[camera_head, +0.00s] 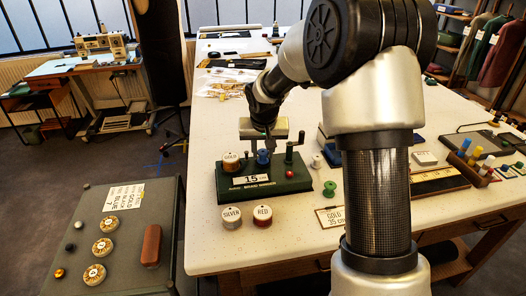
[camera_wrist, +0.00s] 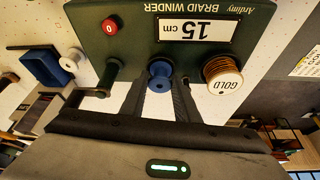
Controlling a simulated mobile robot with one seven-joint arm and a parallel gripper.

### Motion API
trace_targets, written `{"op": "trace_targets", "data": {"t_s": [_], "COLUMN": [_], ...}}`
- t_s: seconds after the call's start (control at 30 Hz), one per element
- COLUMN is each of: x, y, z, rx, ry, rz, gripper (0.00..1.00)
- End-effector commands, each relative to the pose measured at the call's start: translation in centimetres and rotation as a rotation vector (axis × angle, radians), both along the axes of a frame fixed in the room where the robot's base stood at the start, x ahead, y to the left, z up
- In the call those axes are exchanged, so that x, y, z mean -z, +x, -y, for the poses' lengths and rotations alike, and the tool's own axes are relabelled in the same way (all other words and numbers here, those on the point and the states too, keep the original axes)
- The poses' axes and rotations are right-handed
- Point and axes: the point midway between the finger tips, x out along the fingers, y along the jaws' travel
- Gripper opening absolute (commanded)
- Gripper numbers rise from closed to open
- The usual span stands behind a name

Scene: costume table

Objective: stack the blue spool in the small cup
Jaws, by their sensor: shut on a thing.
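The blue spool (camera_wrist: 159,76) is between the two fingers of my gripper (camera_wrist: 160,90), which is shut on it. It also shows in the head view (camera_head: 263,157), at the green braid winder (camera_head: 262,184), between a gold spool (camera_head: 231,161) and a dark crank post (camera_head: 290,152). The gold spool also shows in the wrist view (camera_wrist: 222,76). I cannot tell whether the blue spool rests on the winder or is just clear of it. My gripper (camera_head: 266,146) hides part of the winder's top. I cannot make out which thing is the small cup.
Silver (camera_head: 231,216) and red (camera_head: 263,215) spools stand before the winder. A green spool (camera_head: 330,189) and a white spool (camera_head: 316,161) stand to its right. A "GOLD 35 cm" card (camera_head: 333,216) lies near the front edge. A grey cart (camera_head: 117,240) stands left.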

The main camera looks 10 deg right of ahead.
Motion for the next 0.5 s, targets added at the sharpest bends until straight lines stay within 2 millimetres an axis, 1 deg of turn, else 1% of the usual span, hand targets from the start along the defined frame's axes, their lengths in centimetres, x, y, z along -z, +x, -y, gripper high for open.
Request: {"op": "trace_targets", "data": {"t_s": [0.2,0.23,0.3,0.33,0.5], "x": [0.81,0.66,0.61,0.61,0.61], "y": [0.01,0.02,0.0,0.01,0.01], "z": [-0.01,0.0,0.0,0.0,0.0], "rx": [0.001,0.001,0.001,0.001,0.0], "ry": [0.0,0.0,0.0,0.0,0.0], "rz": [0.0,0.0,0.0,0.0,0.0], "gripper": [0.07,0.32,0.43,0.47,0.47]}}
